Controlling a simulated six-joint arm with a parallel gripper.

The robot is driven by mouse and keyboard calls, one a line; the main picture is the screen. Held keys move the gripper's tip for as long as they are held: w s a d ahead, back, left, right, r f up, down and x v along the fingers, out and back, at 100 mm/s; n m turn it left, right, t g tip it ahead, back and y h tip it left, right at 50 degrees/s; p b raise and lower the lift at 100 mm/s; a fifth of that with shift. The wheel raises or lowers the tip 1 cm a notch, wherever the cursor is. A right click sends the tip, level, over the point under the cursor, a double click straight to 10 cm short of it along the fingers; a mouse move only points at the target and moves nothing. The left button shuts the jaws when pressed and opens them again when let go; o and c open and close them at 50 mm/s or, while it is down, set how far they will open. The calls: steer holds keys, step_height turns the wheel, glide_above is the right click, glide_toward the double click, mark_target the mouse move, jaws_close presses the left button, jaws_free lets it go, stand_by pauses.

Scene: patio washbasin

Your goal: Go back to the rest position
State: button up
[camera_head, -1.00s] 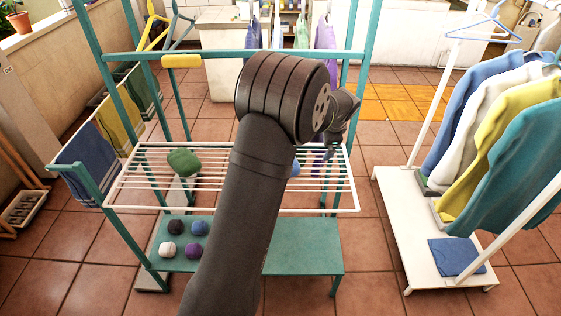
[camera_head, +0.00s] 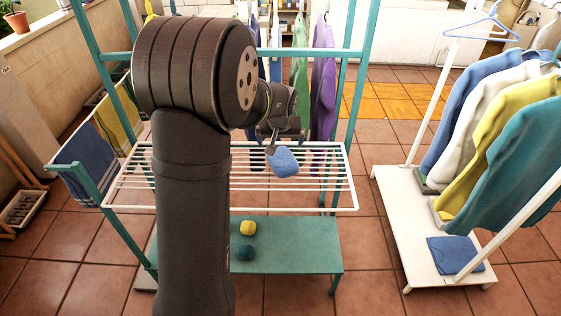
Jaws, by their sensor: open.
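My gripper (camera_head: 284,140) is at the centre of the view, over the white slatted rack (camera_head: 325,190). Its jaws are open and appear empty. A rounded blue cloth bundle (camera_head: 285,162) lies on the rack just below the jaws in the picture. One finger overlaps its upper left edge, and I cannot tell whether they touch. My arm crosses the left half of the view and hides part of the rack and the shelf below.
A yellow ball (camera_head: 248,228) and a dark teal ball (camera_head: 245,253) sit on the green lower shelf (camera_head: 300,250). Green uprights frame the rack. A white garment stand (camera_head: 415,225) with several sweaters and a folded blue cloth (camera_head: 456,254) is on the right. Tiled floor lies between.

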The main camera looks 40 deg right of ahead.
steer(key=x, duration=0.6)
stand_by(0.6)
steer(key=v, duration=1)
